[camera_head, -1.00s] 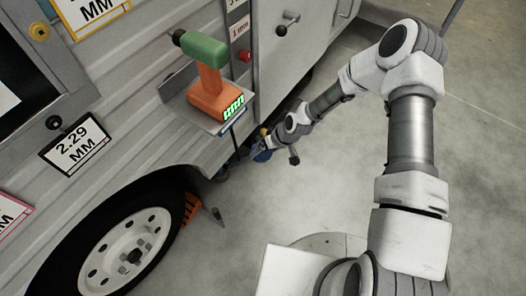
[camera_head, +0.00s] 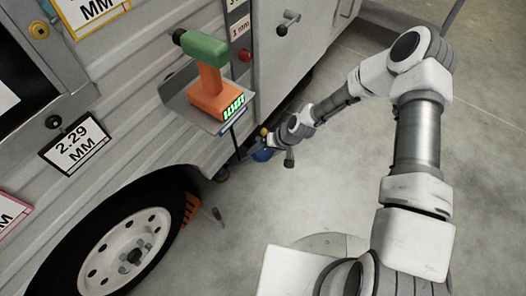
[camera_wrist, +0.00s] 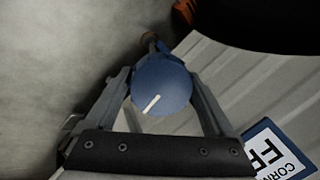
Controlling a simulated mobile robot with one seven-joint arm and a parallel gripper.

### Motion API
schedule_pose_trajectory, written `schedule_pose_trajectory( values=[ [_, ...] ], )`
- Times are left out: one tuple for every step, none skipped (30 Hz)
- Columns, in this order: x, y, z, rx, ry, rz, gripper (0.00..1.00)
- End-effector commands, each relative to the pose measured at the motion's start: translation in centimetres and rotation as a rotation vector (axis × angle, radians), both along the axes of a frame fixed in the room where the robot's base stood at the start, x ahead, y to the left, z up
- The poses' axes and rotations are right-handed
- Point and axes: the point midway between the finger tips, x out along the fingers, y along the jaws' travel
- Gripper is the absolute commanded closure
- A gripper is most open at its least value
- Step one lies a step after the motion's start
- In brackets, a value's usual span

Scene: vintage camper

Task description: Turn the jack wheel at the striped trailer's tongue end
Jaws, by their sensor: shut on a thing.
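The jack wheel (camera_wrist: 162,84) shows in the wrist view as a round blue disc with a short white mark slanting at its lower left. The two fingers of my gripper (camera_wrist: 160,80) lie on either side of it and are shut on it. In the head view the blue wheel (camera_head: 263,155) is small and low beside the trailer's lower edge, partly hidden by my wrist. The striped trailer (camera_head: 135,100) fills the left of the head view.
An orange and green tool (camera_head: 212,80) stands on a small shelf (camera_head: 190,112) above my gripper. The trailer's tyre (camera_head: 85,245) and an orange chock (camera_head: 190,210) are at lower left. Bare concrete floor (camera_head: 430,140) lies at right.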

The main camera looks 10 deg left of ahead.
Motion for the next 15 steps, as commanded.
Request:
schedule_pose_trajectory(
  values=[
    [0.07,-0.01,0.03,0.0,-0.002,0.0,0.68],
    [0.08,-0.01,0.03,0.0,-0.002,0.0,0.68],
    [0.08,-0.01,0.03,0.0,-0.002,0.0,0.1],
    [0.08,-0.01,0.03,0.0,-0.002,0.0,0.05],
    [0.07,-0.01,0.03,0.0,-0.003,0.001,0.0],
    [0.07,-0.01,0.03,0.0,-0.003,0.001,0.0],
    [0.06,-0.01,0.03,0.0,-0.003,0.001,0.0],
    [0.06,-0.01,0.02,-0.001,-0.002,0.001,0.0],
    [0.05,-0.01,0.02,-0.001,-0.002,0.001,0.0],
    [0.05,0.0,0.02,0.0,-0.002,0.001,0.0],
    [0.04,-0.01,0.02,0.0,-0.002,0.001,0.0],
    [0.05,-0.03,0.08,-0.001,-0.002,0.001,0.0],
    [0.05,-0.07,0.17,-0.001,-0.002,0.001,0.0],
    [0.05,-0.15,0.31,-0.001,-0.002,0.001,0.0],
    [0.06,-0.3,0.62,-0.001,-0.002,0.0,0.0]
  ],
)
